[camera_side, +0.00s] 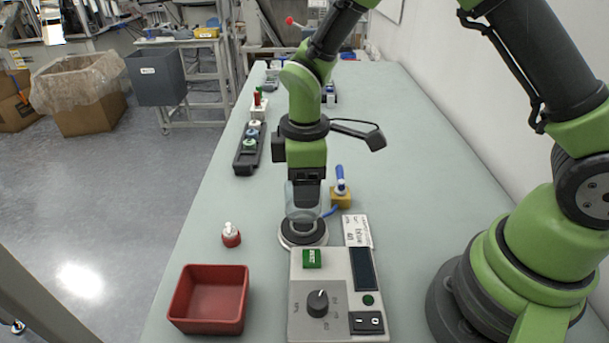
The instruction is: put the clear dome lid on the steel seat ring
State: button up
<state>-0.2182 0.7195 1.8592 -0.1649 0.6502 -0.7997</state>
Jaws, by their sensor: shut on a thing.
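My gripper (306,189) points straight down at the middle of the table. It is shut on the clear dome lid (303,212), a see-through cup shape that hangs below the fingers. The steel seat ring (288,241) lies directly under the lid, round a dark centre at the back end of the grey control box. The lid overlaps the dark centre in this view; I cannot tell whether it touches the ring or is a little above it.
The control box (307,277) with a knob and screen stands in front. A red tray (208,299) and a small red-and-white bottle (231,236) are at left. A yellow block with a blue handle (341,198) stands close right. A black rack (247,158) is farther back.

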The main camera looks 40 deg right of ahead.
jog(key=shift+f, duration=0.1)
jog(key=shift+f, duration=0.4)
jog(key=shift+f, duration=0.15)
dwell(0.4)
jog(key=shift+f, duration=0.65)
jog(key=shift+f, duration=0.15)
jog(key=shift+f, duration=0.25)
jog(key=shift+f, duration=0.25)
dwell(0.6)
